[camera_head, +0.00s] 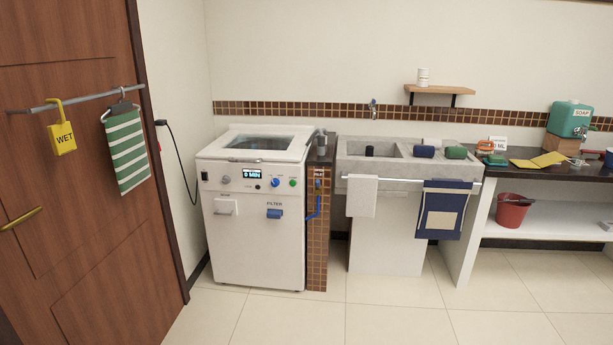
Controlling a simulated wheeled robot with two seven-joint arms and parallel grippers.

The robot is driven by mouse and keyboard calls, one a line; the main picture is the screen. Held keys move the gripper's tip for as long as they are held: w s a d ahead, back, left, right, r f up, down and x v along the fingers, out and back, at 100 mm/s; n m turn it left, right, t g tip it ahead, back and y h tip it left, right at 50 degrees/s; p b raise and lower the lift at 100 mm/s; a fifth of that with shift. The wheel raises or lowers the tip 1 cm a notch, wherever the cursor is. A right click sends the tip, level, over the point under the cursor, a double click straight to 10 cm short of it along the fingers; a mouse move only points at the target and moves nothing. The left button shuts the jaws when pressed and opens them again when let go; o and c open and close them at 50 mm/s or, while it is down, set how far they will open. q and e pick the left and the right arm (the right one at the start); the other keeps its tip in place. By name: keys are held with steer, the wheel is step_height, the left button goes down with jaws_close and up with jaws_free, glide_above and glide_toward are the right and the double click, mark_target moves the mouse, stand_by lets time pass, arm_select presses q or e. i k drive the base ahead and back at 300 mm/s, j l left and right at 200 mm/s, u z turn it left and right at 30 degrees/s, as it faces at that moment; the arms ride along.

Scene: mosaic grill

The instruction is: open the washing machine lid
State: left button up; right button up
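A white top-loading washing machine (255,240) stands against the back wall, left of centre. Its lid (255,143), with a dark glass window, lies closed on top. A small handle or latch shows at the lid's front edge. The front panel has a lit display (252,174), knobs and coloured buttons, with a blue filter handle (274,213) below. Neither of my grippers is in the head view.
A brown door (75,200) with a rail stands at the left. A tiled post (317,240) and a concrete sink (400,165) with towels adjoin the machine on the right. A dark counter (520,172) follows. The tiled floor (380,315) in front is clear.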

mark_target(297, 148)
steer(key=i+u, duration=0.1)
steer(key=i, duration=0.5)
steer(key=i+l+u, duration=0.1)
steer(key=i, duration=0.5)
steer(key=i+l+u, duration=0.1)
steer(key=i, duration=0.5)
